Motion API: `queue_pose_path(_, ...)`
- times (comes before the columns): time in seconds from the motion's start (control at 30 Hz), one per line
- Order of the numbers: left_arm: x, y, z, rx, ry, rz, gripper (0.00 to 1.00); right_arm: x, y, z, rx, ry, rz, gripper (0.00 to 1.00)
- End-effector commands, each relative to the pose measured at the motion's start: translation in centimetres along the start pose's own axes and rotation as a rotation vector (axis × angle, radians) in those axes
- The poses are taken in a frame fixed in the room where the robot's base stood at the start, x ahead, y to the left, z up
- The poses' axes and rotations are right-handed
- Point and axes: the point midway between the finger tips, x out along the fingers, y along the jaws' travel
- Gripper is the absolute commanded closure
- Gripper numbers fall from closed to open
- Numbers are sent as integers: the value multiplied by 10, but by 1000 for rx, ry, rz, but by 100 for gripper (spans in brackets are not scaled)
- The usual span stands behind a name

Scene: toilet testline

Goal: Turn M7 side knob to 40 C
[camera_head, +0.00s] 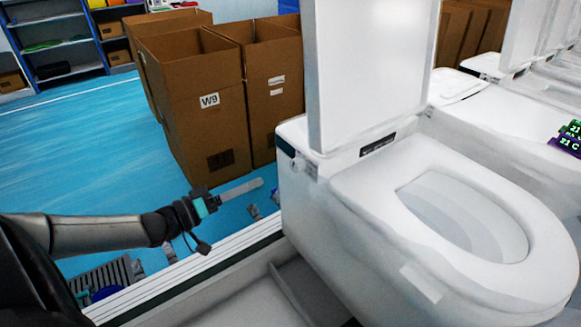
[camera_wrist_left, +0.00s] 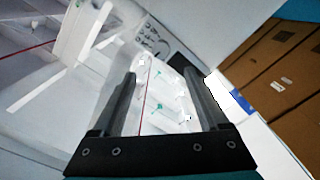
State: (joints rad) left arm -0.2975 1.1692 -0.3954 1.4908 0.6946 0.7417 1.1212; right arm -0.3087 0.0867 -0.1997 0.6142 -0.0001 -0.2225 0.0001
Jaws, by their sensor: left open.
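The white toilet (camera_head: 430,215) with its lid up stands on the right in the head view. A small pale side knob (camera_head: 299,166) sits on its left side, below the dark label strip. My left gripper (camera_head: 260,184) is left of the knob, apart from it, with its fingers pointing toward the toilet. In the left wrist view, my left gripper (camera_wrist_left: 162,78) is open, with its fingers apart and nothing held. Between them show white toilet parts with green marks (camera_wrist_left: 163,87) and a thin red line. The knob's setting is too small to read. My right gripper is not in view.
Open cardboard boxes (camera_head: 205,100), one labelled W9, stand behind the gripper on the blue floor. A pale rail (camera_head: 190,268) runs below the left arm. Shelves (camera_head: 60,45) stand at the back left.

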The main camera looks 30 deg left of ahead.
Motion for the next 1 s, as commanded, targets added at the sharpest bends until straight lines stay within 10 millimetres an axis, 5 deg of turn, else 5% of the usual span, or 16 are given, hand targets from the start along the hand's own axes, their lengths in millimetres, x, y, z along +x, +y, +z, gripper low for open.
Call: queue_pose_path(1.0, 118, 0, 0, 0, 1, 0, 23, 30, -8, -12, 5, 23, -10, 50)
